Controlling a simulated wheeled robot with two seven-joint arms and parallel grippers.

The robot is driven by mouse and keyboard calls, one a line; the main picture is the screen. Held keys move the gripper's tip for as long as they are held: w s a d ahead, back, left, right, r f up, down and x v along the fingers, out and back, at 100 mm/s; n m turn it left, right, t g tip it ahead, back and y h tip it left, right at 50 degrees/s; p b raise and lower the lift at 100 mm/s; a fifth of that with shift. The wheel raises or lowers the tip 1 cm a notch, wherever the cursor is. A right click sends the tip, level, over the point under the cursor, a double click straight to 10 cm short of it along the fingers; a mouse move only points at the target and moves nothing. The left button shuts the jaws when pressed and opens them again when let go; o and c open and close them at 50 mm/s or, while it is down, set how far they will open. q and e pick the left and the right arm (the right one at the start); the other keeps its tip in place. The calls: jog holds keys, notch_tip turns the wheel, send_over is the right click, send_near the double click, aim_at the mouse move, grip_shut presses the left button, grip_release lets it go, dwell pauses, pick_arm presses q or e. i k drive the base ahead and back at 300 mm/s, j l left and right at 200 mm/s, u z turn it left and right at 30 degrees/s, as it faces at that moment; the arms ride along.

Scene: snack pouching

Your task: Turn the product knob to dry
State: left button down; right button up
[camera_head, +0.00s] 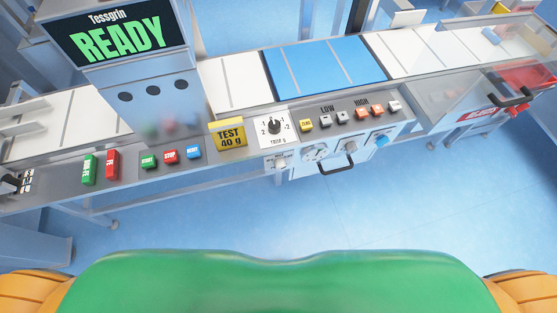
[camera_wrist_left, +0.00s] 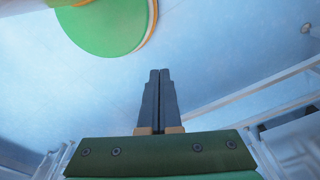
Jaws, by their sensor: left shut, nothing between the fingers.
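A small knob (camera_head: 280,162) sits on a light plate on the front face of the machine, below the trim dial; its lettering is too small to read, so I cannot tell whether it is the product knob or where it points. The trim dial (camera_head: 274,126) has a black knob on a white plate. My left gripper (camera_wrist_left: 159,72) shows only in the left wrist view, with its two dark fingers together and nothing between them, over blue floor. It is away from the panel. My right gripper is in neither view.
Several coloured buttons line the front ledge, with a yellow test block (camera_head: 229,134) beside the trim dial. Round dials (camera_head: 315,152) and a black handle (camera_head: 337,166) are on the front face. The screen (camera_head: 118,31) reads READY. The floor (camera_head: 370,215) before the machine is clear.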

aim_at(280, 165)
jog(key=l, duration=1.6)
